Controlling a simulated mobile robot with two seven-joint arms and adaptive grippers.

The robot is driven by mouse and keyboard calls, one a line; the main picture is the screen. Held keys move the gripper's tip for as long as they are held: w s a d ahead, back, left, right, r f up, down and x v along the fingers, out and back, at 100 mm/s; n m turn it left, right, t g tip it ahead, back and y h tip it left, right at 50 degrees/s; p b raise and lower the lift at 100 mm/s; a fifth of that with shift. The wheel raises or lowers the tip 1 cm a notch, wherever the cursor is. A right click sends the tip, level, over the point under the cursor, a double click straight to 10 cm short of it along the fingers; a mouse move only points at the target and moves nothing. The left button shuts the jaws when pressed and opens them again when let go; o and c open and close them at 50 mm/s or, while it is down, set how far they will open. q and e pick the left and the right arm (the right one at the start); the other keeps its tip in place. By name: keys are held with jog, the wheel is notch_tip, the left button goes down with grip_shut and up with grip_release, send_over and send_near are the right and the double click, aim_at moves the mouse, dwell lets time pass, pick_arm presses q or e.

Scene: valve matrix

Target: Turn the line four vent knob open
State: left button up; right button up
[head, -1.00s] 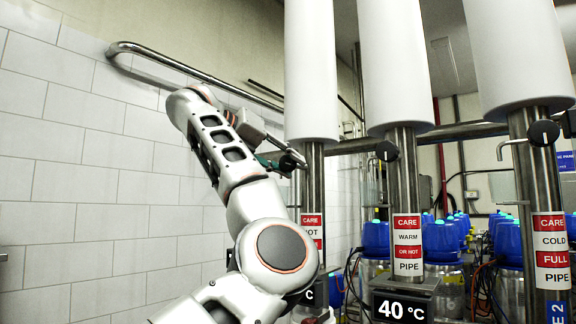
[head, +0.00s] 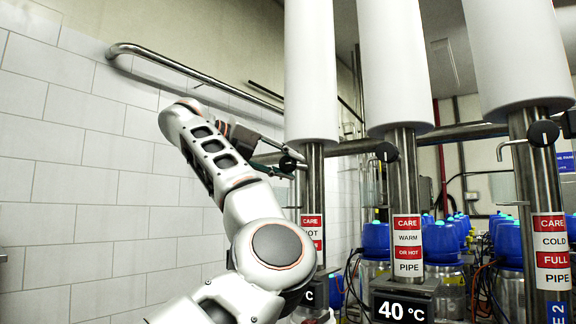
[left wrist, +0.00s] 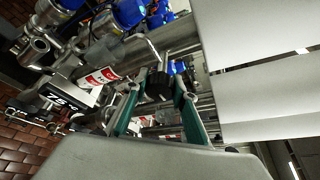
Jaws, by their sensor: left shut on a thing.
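The black vent knob (head: 288,164) is on the leftmost steel pipe (head: 311,185), just below its white sleeve. The line number of this pipe does not show. My left gripper (head: 282,157) reaches it from the left, at the pipe's left side. In the left wrist view, the two green-sided fingers of my left gripper (left wrist: 158,93) stand on either side of the black knob (left wrist: 157,82) and are shut on it. The fingers partly hide the knob's sides. My right gripper is not in view.
Two more pipes carry similar black knobs, one in the middle (head: 387,151) and one at right (head: 543,132). A 40 °C display (head: 403,304) sits low on the middle pipe. A handrail (head: 190,70) runs along the tiled wall at left. Blue-topped vessels (head: 440,242) stand behind.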

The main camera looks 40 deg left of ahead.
pick_arm(q)
jog(key=o, duration=1.1)
